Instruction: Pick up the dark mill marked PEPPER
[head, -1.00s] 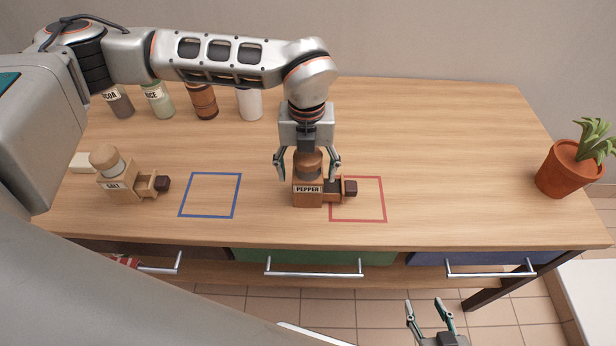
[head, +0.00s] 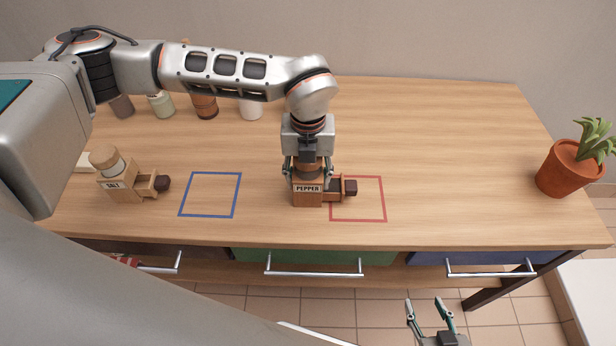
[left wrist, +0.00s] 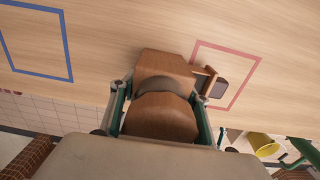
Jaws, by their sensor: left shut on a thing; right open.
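The dark mill marked PEPPER (head: 308,195) stands upright on the table, with its small drawer (head: 348,187) open to the right, reaching over the left edge of the red square. My left gripper (head: 308,172) comes down from above and is shut on the mill's upper part. In the left wrist view the mill's brown round top (left wrist: 160,116) sits between the two fingers. The lighter mill marked SALT (head: 122,184) stands at the left, its drawer also open. My right gripper (head: 432,318) is open and empty, low in front of the table.
A blue square outline (head: 210,195) and a red square outline (head: 372,215) mark the table. Several jars (head: 205,106) stand at the back left. A potted plant (head: 567,172) is at the right edge. Drawers with handles (head: 314,273) run below the front edge.

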